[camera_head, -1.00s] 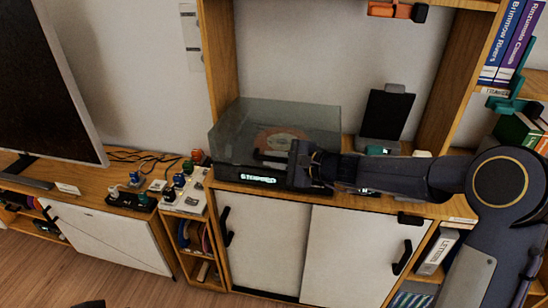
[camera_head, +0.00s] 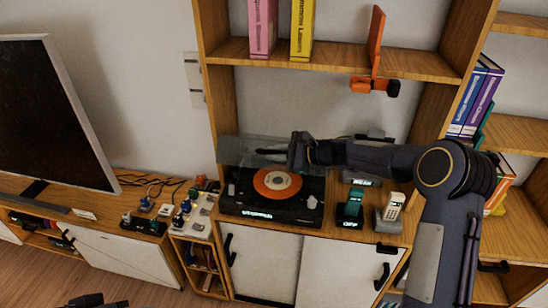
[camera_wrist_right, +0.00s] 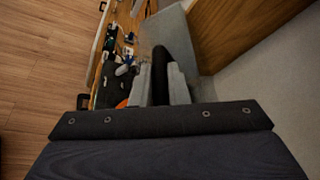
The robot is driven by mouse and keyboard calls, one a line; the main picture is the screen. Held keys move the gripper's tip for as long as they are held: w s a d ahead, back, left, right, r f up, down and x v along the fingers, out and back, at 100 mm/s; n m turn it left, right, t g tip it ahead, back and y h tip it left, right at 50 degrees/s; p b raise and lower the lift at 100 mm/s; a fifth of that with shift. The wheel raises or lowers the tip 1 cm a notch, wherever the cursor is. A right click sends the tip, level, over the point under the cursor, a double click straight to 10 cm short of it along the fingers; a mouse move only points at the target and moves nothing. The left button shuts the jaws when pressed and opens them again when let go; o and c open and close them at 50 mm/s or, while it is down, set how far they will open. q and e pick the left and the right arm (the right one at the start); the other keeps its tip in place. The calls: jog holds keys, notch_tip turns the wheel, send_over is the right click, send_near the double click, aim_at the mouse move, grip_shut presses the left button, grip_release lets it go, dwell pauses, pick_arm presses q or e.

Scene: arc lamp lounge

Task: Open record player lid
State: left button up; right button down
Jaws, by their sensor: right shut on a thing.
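The record player (camera_head: 240,206) sits on the wooden cabinet, with an orange record (camera_head: 268,193) uncovered on its black deck. Its clear lid (camera_head: 234,150) is raised and stands tilted up at the back of the deck. My right gripper (camera_head: 274,153) is shut on the lid at its front edge, above and behind the record. In the right wrist view the fingers (camera_wrist_right: 160,88) close around a dark bar, and the lid (camera_wrist_right: 173,28) extends beyond them. Dark parts at the bottom left of the head view may be my left gripper (camera_head: 96,301); its jaws are unclear.
A teal device (camera_head: 350,207) and a pale phone (camera_head: 391,207) stand right of the player. A shelf with books and an orange object (camera_head: 375,55) hangs above. Small gadgets (camera_head: 190,215) and cables lie to the left, near a television (camera_head: 50,110).

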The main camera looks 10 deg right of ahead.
jog(key=shift+w+d+r+p, duration=0.3)
jog(key=shift+w+r, duration=0.35)
jog(key=c, duration=1.4)
grip_release()
jog(key=shift+f, duration=0.1)
jog(key=b+v, duration=0.2)
jog(key=v, duration=0.5)
jog(key=shift+s+d, duration=0.2)
jog(key=shift+d, duration=0.1)
jog(key=shift+c, duration=0.2)
